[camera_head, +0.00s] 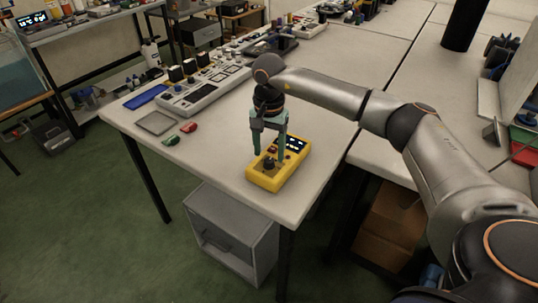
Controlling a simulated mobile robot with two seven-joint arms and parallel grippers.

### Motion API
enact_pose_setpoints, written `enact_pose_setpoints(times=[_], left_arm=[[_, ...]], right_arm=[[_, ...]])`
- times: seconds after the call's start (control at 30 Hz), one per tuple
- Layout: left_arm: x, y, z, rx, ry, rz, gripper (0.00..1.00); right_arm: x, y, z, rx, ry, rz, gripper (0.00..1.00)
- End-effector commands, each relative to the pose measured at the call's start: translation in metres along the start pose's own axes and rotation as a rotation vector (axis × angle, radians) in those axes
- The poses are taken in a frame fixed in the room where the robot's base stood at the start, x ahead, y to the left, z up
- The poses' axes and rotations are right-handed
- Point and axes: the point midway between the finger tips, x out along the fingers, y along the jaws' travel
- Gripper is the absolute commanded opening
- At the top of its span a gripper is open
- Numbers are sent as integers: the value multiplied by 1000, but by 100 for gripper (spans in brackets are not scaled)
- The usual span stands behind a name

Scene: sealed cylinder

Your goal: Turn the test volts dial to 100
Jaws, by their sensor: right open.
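A yellow tester (268,181) lies on the white table near its front edge. A dark dial (268,164) stands on its face, and a dark display (296,144) with light markings is at its far end. The dial's markings are too small to read. My right gripper (269,155) points down over the tester, with its two greenish fingers open. One finger is left of the tester and the other is over its face, close to the dial. I cannot tell whether either finger touches the dial. My left gripper is not in view.
The white table (222,158) also bears a grey control panel (205,92), a grey flat plate (156,123), a red item (189,127), a green item (171,140) and a blue item (146,96). The tabletop left of the tester is clear. A grey drawer cabinet (232,232) stands below.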

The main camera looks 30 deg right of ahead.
Motion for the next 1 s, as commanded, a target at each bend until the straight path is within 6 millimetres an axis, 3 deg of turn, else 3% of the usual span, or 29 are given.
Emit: enact_pose_setpoints(times=[0.2, 0.43, 0.6, 1.0], left_arm=[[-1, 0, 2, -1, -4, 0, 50], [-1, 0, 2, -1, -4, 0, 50], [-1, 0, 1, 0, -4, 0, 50], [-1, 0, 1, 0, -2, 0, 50]], right_arm=[[-51, -1, -1, 1, 3, -6, 64], [-90, -1, 0, 1, 2, -3, 64], [-101, 0, 0, 1, 1, -2, 64], [-102, 0, 0, 1, 1, -1, 64]])
